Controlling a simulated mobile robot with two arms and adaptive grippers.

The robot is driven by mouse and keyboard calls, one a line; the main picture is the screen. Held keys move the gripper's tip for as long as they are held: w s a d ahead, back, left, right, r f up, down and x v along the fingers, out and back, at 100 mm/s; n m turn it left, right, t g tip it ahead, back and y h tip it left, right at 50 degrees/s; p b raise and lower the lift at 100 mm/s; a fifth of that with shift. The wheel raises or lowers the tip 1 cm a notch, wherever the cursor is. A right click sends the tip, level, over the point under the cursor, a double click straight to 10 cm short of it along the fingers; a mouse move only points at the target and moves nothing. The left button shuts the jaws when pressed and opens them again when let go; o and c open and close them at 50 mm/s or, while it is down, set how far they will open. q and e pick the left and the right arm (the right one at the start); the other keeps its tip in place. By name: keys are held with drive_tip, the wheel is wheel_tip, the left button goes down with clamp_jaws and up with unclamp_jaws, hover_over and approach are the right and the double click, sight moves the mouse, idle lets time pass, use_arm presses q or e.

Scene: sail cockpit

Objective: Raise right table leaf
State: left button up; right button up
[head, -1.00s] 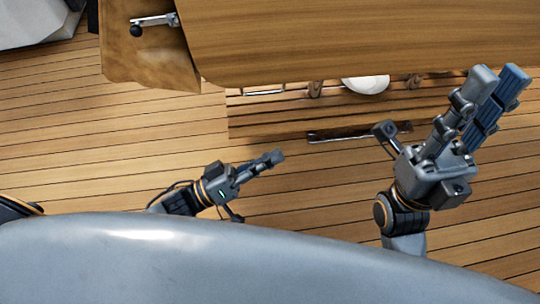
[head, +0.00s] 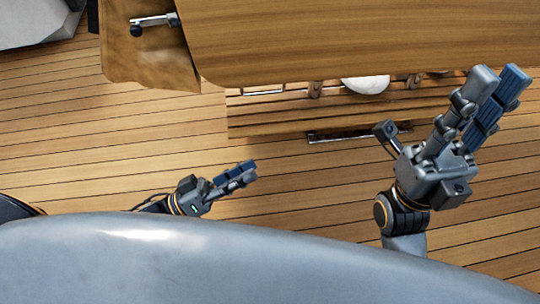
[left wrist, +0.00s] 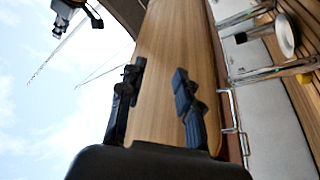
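The wooden table top (head: 360,35) fills the upper right of the head view. A brown wooden leaf panel (head: 150,68) hangs tilted at its left end, with a metal bracket (head: 155,20) ending in a black knob. I cannot tell whether this is the right leaf. My left gripper (head: 250,172) is low over the deck, apart from the table. In the left wrist view its fingers (left wrist: 157,78) are spread, with a long wooden panel (left wrist: 172,40) behind them and nothing held. My right gripper (head: 500,77) is open and empty at the right, near the table.
Below the table top are a slatted wooden part (head: 290,121), a white round object (head: 366,84) and a dark metal strip (head: 350,135). Planked deck (head: 90,150) is clear at the left and centre. A pale block (head: 30,22) stands at the top left.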

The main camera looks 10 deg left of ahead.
use_arm(q)
drive_tip(key=v, duration=0.5)
drive_tip(key=shift+s+a+f, duration=0.1)
drive_tip(key=shift+s+a, duration=0.05)
drive_tip(key=shift+a, duration=0.15)
